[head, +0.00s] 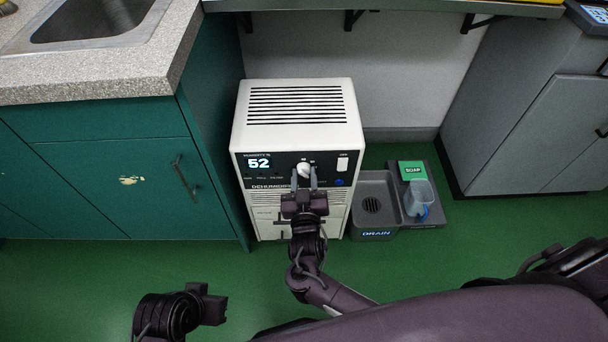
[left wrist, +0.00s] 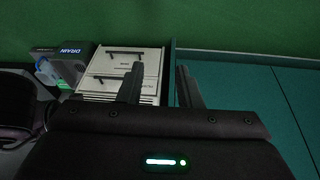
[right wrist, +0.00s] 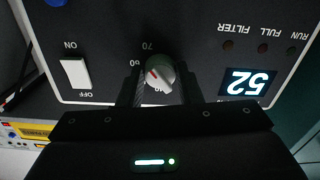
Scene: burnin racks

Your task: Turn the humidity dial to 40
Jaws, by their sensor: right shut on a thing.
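The humidity dial (head: 304,170) is a white knob on the dark front panel of a white dehumidifier (head: 298,123). The humidity display (head: 258,163) reads 52; it also shows upside down in the right wrist view (right wrist: 249,83). My right gripper (head: 303,177) is shut on the dial, with one finger on each side. In the right wrist view the dial (right wrist: 158,76) shows a red pointer mark, and a 70 label is beside it; other scale numbers are partly hidden. My left gripper (left wrist: 160,68) is open and empty, low in front of the teal cabinet.
A white power switch (head: 342,164) is right of the dial. A grey drain tub (head: 374,236) and a tray with a soap packet (head: 412,171) and a clear jug (head: 420,197) stand to the right. The teal cabinet (head: 110,180) is close on the left. Green floor is open in front.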

